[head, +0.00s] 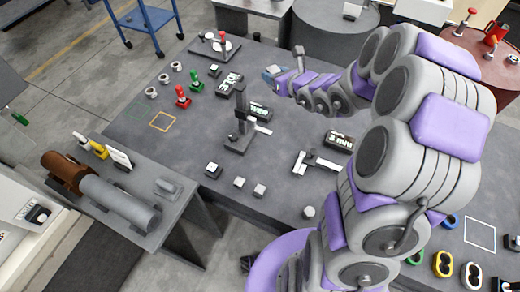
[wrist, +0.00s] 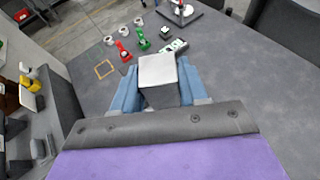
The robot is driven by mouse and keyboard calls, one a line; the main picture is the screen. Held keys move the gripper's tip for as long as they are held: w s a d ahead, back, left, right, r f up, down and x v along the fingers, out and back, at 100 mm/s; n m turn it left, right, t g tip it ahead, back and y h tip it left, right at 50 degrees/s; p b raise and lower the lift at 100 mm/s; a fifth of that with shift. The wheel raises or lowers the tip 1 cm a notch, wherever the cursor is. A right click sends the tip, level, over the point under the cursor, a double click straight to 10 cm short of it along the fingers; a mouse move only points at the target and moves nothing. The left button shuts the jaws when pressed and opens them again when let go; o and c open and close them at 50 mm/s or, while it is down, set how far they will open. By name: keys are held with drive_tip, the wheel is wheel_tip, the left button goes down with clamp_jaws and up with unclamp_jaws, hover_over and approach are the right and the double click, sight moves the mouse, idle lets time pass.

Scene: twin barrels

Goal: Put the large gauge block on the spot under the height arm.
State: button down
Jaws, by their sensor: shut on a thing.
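My gripper (head: 272,73) is shut on a pale grey block, held above the table. The wrist view shows this block (wrist: 157,72) between my blue fingers (wrist: 157,90); it looks like the large gauge block. Two smaller grey blocks (head: 239,182) (head: 259,189) stand near the table's front edge. The height arm (head: 247,118) reaches out from a dark upright post on a flat base (head: 238,144), below and left of my gripper in the head view. The spot under it is too small to make out. The height stand does not show in the wrist view.
Dark labelled boxes (head: 259,112) (head: 338,142) lie near the stand. A caliper-like tool (head: 316,162) and a dark, pale-topped block (head: 213,170) are nearer the front. Red (head: 182,97) and green (head: 196,82) clamps stand at the left, by an empty orange square outline (head: 163,121).

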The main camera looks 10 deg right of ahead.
drive_tip(key=s+f, duration=0.6)
drive_tip(key=f, duration=0.4)
drive_tip(key=s+f+n+y+p, duration=0.1)
drive_tip(key=s+f, duration=0.5)
drive_tip(key=f, duration=0.4)
drive_tip(key=s+f+g+y, duration=0.1)
drive_tip(key=s+f, duration=0.5)
drive_tip(key=f, duration=0.4)
drive_tip(key=shift+d+n+p, duration=0.25)
drive_tip(key=shift+n+p, duration=0.15)
drive_tip(key=shift+w+a+f, duration=0.15)
drive_tip(key=shift+w+f, duration=0.1)
drive_tip(key=shift+w, duration=0.2)
drive_tip(key=w+b, duration=0.1)
drive_tip(key=w, duration=0.3)
drive_tip(key=w+a+b, duration=0.1)
drive_tip(key=w, duration=0.4)
drive_tip(key=w+a+f+b, duration=0.1)
drive_tip(key=w+b, duration=0.1)
drive_tip(key=w, duration=0.3)
drive_tip(key=shift+w+f, duration=0.1)
drive_tip(key=shift+w, duration=0.15)
drive_tip(key=shift+w+d+f, duration=0.1)
drive_tip(key=shift+w+f, duration=0.1)
drive_tip(key=shift+f, duration=0.05)
drive_tip(key=shift+f+b, duration=0.6)
drive_tip(key=shift+f, duration=0.95)
